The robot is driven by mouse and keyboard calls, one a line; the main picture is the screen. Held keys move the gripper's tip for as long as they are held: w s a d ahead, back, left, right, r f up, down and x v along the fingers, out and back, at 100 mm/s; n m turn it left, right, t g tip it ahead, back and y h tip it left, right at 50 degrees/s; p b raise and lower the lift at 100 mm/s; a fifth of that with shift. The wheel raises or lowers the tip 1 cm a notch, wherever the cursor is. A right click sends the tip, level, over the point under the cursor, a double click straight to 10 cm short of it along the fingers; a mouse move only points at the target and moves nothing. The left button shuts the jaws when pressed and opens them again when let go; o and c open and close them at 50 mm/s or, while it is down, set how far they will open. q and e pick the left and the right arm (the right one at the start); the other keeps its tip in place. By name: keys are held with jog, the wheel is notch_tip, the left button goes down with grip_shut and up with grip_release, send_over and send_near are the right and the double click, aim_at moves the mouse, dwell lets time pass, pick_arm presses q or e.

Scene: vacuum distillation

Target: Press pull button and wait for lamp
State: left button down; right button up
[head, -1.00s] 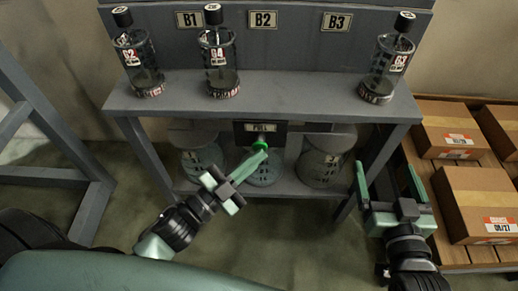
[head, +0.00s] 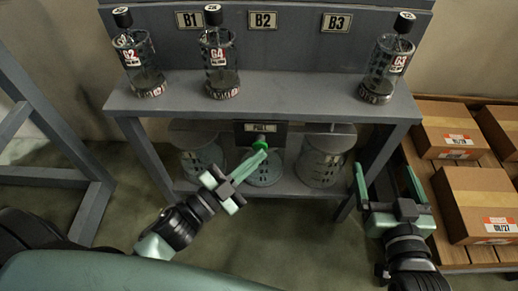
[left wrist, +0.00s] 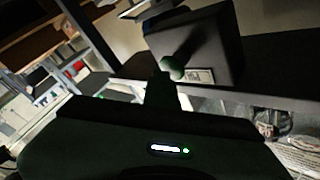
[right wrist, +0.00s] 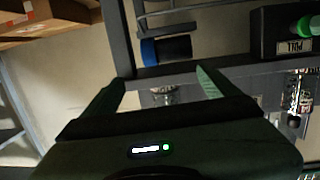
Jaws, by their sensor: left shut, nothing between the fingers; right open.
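The green pull button (head: 259,143) sits on a dark box with a PULL label (head: 260,127) under the bench shelf. My left gripper (head: 263,153) is shut and empty, with its fingertips at the button; whether they touch it I cannot tell. In the left wrist view the button (left wrist: 174,66) stands out from its dark box (left wrist: 205,42), just beyond the fingers. In the right wrist view the button (right wrist: 308,27) looks bright green. My right gripper (head: 390,182) is open and empty, in front of the bench's right leg. I cannot make out a separate lamp.
Bottles G2 (head: 138,62), G4 (head: 219,60) and G3 (head: 387,65) stand on the bench shelf (head: 300,87) below plates B1, B2 and B3. Large glass vessels (head: 322,163) stand on the lower shelf. Cardboard boxes (head: 475,195) lie on a pallet at right.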

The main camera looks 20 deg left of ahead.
pick_arm(q)
jog(key=shift+w+a, duration=0.2)
jog(key=shift+w, duration=0.15)
pick_arm(e)
jog(key=shift+s+d+f+g+h, duration=0.15)
jog(key=shift+s+d+f+g, duration=0.2)
jog(key=shift+f, duration=0.3)
jog(key=shift+s+f+g+h, duration=0.1)
jog(key=shift+f+g+h, duration=0.05)
jog(key=shift+f+g, duration=0.4)
